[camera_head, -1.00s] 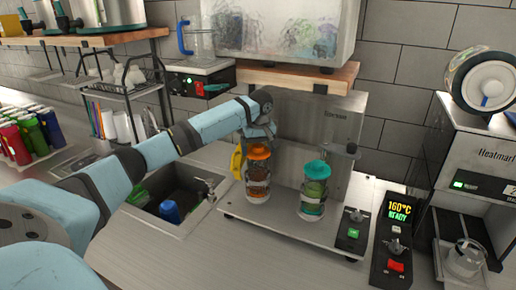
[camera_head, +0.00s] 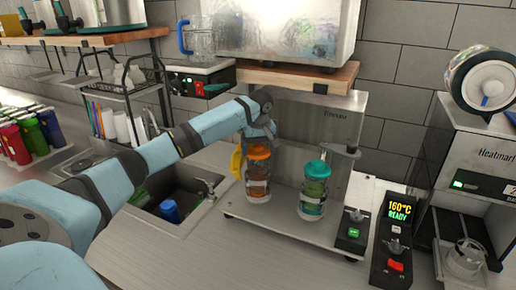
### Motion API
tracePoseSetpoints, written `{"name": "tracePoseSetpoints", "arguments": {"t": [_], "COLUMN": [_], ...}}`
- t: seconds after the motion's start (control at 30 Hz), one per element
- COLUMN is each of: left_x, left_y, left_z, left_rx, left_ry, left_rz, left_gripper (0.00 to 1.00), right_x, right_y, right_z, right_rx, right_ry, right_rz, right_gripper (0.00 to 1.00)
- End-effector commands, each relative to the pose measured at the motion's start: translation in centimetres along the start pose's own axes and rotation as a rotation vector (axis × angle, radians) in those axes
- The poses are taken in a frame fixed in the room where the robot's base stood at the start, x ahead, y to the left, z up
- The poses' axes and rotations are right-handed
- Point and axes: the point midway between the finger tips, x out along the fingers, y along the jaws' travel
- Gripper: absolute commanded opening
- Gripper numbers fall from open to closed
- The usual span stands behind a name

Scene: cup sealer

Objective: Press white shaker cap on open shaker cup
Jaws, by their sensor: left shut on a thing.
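My left gripper (camera_head: 259,132) is at the top of a clear shaker with an orange cap (camera_head: 258,151) and is shut on it, though the fingertips are hard to make out. This shaker stands upright on the metal machine base. A second shaker with a teal cap (camera_head: 316,169) stands upright to its right, apart from it. A yellow part (camera_head: 237,162) shows at the left of the orange-capped shaker. I cannot make out a white shaker cap or an open shaker cup. My right gripper is not in view.
A sink (camera_head: 181,199) with a blue item (camera_head: 170,211) lies left of the machine base (camera_head: 270,226). A control box (camera_head: 396,240) reading 160°C READY and a sealer (camera_head: 482,168) stand right. Coloured bottles (camera_head: 30,135) stand far left. A wooden shelf (camera_head: 285,80) hangs above.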

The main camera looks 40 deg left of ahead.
Motion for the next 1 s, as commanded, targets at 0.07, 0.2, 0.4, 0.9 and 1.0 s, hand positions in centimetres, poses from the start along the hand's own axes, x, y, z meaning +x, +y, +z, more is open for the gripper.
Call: {"name": "tracePoseSetpoints", "arguments": {"t": [0.07,0.2,0.4,0.9,1.0], "left_x": [0.16,0.25,0.23,0.25,0.25], "left_y": [0.01,0.02,0.02,0.04,0.03], "left_z": [0.04,0.05,0.05,0.04,0.04], "left_rx": [0.0,0.0,0.0,0.0,0.0], "left_ry": [-0.001,0.0,0.0,0.0,0.0], "left_rz": [-0.001,-0.001,0.0,0.0,0.0], "left_gripper": [0.63,0.63,0.63,0.9,1.0], "right_x": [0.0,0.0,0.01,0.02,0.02], "right_y": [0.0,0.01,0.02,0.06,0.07], "right_z": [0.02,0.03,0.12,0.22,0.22], "right_rx": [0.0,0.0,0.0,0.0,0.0], "right_ry": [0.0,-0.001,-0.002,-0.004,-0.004], "right_rz": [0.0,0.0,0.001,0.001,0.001], "right_gripper": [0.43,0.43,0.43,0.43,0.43]}}
